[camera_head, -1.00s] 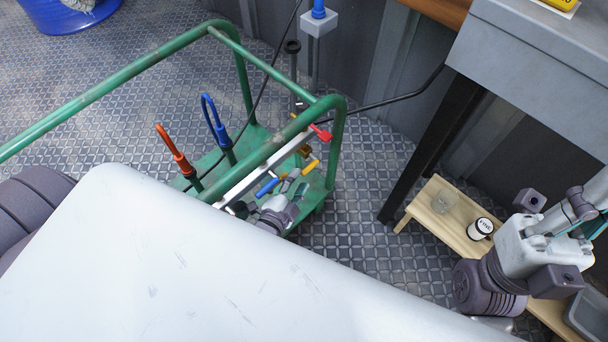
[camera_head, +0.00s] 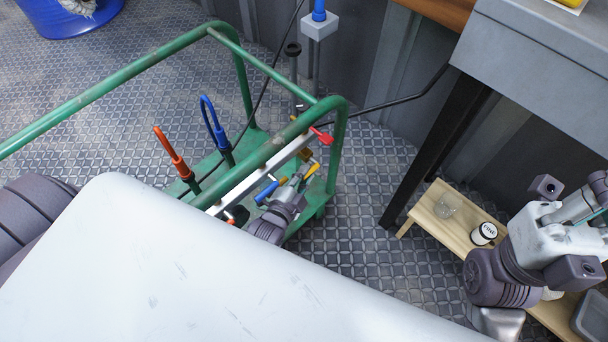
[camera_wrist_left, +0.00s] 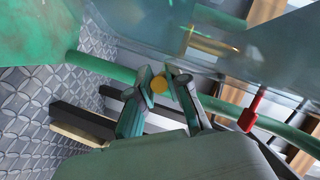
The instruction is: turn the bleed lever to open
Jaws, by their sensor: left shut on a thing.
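A pale manifold bar (camera_head: 240,187) on the green cart carries a blue lever (camera_head: 266,191), a yellow lever (camera_head: 312,170) and a red lever (camera_head: 322,137). No label shows which is the bleed lever. My left gripper (camera_head: 298,181) is at the yellow lever, right of the blue one. In the left wrist view the yellow lever's end (camera_wrist_left: 158,84) shows between my fingertips (camera_wrist_left: 168,84), which are shut on it. The red lever (camera_wrist_left: 250,112) stands apart to the right there. My right arm shows at the right, but its fingers do not.
The green cart frame (camera_head: 110,87) surrounds the manifold, with its rail close above my left gripper. Red and blue hoses (camera_head: 214,125) rise from the cart. A grey table (camera_head: 540,60) and a low wooden shelf (camera_head: 430,211) stand to the right.

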